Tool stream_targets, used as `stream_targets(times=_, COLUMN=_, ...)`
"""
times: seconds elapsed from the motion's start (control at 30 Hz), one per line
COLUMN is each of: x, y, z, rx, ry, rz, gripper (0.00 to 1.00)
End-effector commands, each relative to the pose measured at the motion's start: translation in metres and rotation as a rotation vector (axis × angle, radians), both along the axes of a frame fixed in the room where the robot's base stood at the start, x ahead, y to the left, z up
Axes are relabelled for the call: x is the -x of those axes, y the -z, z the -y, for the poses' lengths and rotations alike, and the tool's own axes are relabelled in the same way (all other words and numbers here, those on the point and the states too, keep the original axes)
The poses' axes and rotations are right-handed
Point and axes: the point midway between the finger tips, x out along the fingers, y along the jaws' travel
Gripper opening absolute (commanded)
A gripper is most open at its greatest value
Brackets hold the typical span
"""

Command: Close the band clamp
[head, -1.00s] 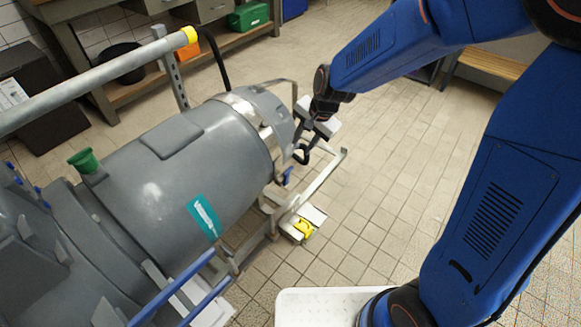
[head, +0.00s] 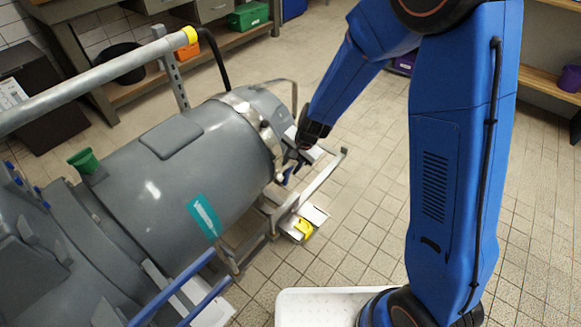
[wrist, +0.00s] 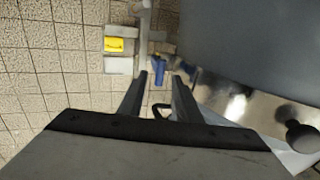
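The band clamp (head: 264,122) is a shiny metal band around the right end of a large grey cylindrical housing (head: 180,170). In the wrist view the band (wrist: 228,104) runs along the right, with a dark round knob near its lower end. A blue lever-like part (wrist: 159,69) shows just ahead of the fingers; I cannot tell whether it belongs to the clamp. My gripper (wrist: 160,78) is open, its two fingers apart beside the band. A thin black loop shows between or beyond them. In the head view my gripper (head: 294,158) is small and partly unclear beside the band's lower right.
A metal frame (head: 325,180) stands under and right of the housing. A yellow object (head: 303,228) sits on a plate low on it; it also shows in the wrist view (wrist: 114,44). A grey pipe (head: 90,83) runs above the housing.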

Motion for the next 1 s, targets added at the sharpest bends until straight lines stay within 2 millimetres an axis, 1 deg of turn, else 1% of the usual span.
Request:
stream_targets(times=0.1, x=-0.002, y=0.011, z=-0.003, rx=0.0, ry=0.002, rz=-0.002, gripper=0.31)
stream_targets(times=0.2, x=-0.003, y=0.017, z=-0.004, rx=0.0, ry=0.002, rz=-0.001, gripper=0.31)
stream_targets(times=0.37, x=-0.004, y=0.021, z=-0.005, rx=0.001, ry=0.001, rz=-0.001, gripper=0.31)
stream_targets(times=0.6, x=-0.004, y=0.021, z=-0.005, rx=0.0, ry=0.001, rz=0.0, gripper=0.31)
stream_targets(times=0.67, x=-0.004, y=0.021, z=-0.005, rx=0.0, ry=0.001, rz=0.0, gripper=0.17)
stream_targets(times=0.7, x=-0.004, y=0.021, z=-0.005, rx=0.0, ry=0.001, rz=0.0, gripper=0.07)
stream_targets(times=0.73, x=-0.004, y=0.021, z=-0.005, rx=0.0, ry=0.001, rz=0.0, gripper=0.0)
stream_targets(times=1.0, x=-0.005, y=0.019, z=-0.005, rx=0.001, ry=0.0, rz=0.001, gripper=0.0)
